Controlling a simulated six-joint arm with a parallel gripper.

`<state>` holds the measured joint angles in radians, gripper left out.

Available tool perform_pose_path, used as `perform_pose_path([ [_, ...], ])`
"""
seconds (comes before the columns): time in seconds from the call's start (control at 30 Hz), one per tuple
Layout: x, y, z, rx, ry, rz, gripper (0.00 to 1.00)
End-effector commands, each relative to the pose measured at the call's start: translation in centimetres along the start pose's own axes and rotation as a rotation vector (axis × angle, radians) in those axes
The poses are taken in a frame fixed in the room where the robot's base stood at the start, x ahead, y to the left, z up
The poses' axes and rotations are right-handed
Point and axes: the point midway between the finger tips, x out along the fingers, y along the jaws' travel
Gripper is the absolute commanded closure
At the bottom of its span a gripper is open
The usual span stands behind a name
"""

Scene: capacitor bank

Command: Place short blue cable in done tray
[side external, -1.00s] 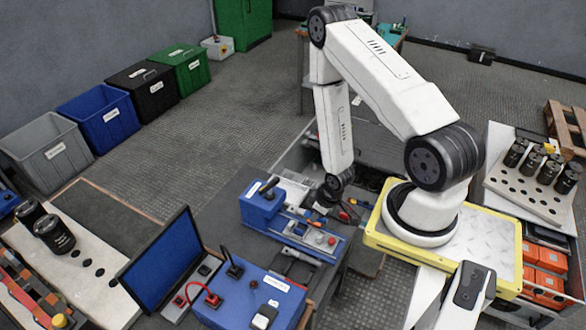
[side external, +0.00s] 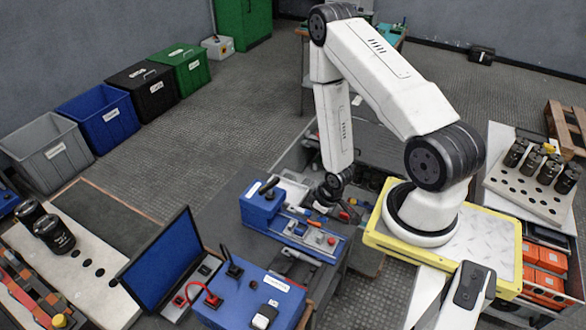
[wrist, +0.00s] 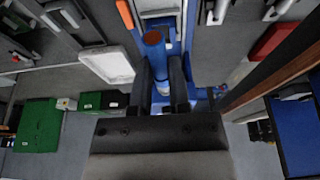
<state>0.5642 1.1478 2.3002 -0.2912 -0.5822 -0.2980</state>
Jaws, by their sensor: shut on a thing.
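My gripper (wrist: 162,72) shows in the wrist view with two dark fingers closed on a blue cylindrical piece with a reddish-brown end, which looks like the short blue cable (wrist: 154,52). In the side external view my gripper (side external: 321,199) is low over the bench, just behind the blue machine; the cable is too small there to make out clearly. A white tray (wrist: 108,65) lies left of my fingers in the wrist view. I cannot read a label that marks it as the done tray.
A blue machine (side external: 325,238) with a red button stands in front of my gripper. Pliers with red handles (side external: 348,213) lie to its right. A laptop (side external: 160,262) and a blue test box (side external: 255,295) are nearer the camera. Labelled bins line the far left floor.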

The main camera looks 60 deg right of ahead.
Motion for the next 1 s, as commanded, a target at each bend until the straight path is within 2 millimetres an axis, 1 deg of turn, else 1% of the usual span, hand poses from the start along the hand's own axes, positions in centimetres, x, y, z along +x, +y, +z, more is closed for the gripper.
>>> perform_pose_path([
  [0.17, -1.1, 0.1, -0.4, 0.000, 0.002, 0.001, 1.00],
  [0.27, -2.2, 0.0, -0.7, 0.000, 0.002, 0.001, 1.00],
  [0.7, -8.0, 0.0, -2.5, -0.001, 0.003, 0.002, 1.00],
  [1.0, -10.1, 0.0, -3.2, 0.000, 0.002, 0.001, 1.00],
])
